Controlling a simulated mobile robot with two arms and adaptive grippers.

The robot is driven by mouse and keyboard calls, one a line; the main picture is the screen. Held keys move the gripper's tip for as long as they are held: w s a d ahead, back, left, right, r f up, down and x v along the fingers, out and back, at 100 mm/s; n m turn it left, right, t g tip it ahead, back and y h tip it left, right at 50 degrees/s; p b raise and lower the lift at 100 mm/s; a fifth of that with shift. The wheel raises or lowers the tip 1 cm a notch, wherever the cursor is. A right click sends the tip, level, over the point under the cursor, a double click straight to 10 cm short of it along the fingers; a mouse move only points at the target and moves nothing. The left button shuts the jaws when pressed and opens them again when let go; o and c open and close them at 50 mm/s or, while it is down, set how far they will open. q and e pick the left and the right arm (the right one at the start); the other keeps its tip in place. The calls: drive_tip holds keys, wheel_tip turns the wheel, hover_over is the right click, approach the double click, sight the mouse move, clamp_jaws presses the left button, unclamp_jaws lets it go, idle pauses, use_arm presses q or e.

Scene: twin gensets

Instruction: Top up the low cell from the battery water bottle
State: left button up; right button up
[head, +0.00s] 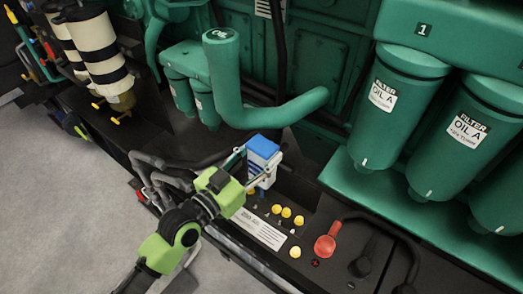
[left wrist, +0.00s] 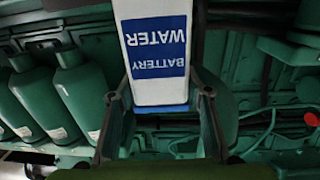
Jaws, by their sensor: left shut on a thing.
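The battery water bottle (head: 263,148), white with a blue top end and a blue label, is gripped by my left gripper (head: 250,168). It stands over the far left end of the black battery (head: 305,206). In the left wrist view the bottle (left wrist: 158,85) sits between the two fingers (left wrist: 160,110), its lettering upside down. Yellow cell caps (head: 286,212) dot the battery top, with one cap (head: 295,252) set apart nearer the front. Which cell is low cannot be told. The bottle's lower end is partly hidden by the gripper. My right gripper is out of view.
A red terminal cover (head: 325,246) and black cables (head: 372,245) lie right of the caps. A green pipe (head: 262,112) bends just behind the bottle. Green oil filters (head: 398,105) overhang at the right. Grey floor (head: 65,205) is clear at left.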

use_arm(q)
drive_tip(key=shift+s+f+b, duration=0.1)
drive_tip(key=shift+f+b, duration=0.3)
drive_tip(key=shift+f, duration=0.35)
idle(7.2)
